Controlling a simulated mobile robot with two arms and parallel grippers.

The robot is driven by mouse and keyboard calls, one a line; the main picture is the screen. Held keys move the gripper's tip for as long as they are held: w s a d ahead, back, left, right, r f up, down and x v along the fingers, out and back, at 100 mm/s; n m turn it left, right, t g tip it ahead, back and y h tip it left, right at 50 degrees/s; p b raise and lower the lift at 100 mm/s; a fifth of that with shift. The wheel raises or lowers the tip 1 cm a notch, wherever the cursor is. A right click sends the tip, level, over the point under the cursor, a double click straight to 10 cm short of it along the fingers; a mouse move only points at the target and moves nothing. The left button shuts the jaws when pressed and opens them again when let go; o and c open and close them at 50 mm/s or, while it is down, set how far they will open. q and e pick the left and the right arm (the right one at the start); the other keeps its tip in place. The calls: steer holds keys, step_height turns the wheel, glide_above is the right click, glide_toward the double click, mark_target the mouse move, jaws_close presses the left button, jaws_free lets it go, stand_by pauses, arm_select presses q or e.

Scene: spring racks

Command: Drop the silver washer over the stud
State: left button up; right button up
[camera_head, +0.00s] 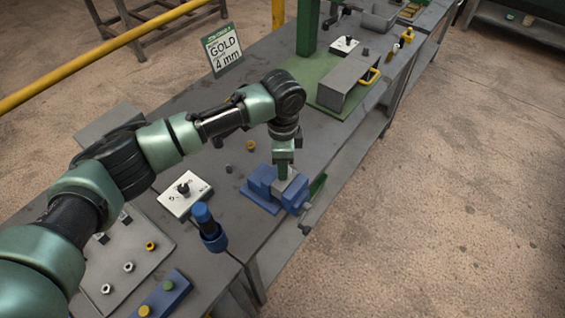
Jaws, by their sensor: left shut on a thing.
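My left gripper (284,174) points down over the blue vise (262,186) on the bench. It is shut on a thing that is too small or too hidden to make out. A pale grey block shows at the vise jaws, just beside the fingertips; no stud can be told apart there. Two small silver rings, which look like washers or nuts, lie on the grey tray (134,241) at lower left: one silver ring (128,267) and another silver ring (106,289). A gold ring (150,246) lies near them. My right gripper is not in view.
A white plate with a black knob (183,189) and a blue-handled tool (207,228) stand left of the vise. A sign (223,49) reads "GOLD 4 mm". A grey box (346,82) stands on a green base behind. The bench edge runs close right of the vise.

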arm_select(q)
steer(key=shift+f, duration=0.2)
steer(key=o, duration=1.1)
steer(key=o, duration=0.5)
steer(key=shift+r+p, duration=2.6)
steer(key=shift+r, duration=0.9)
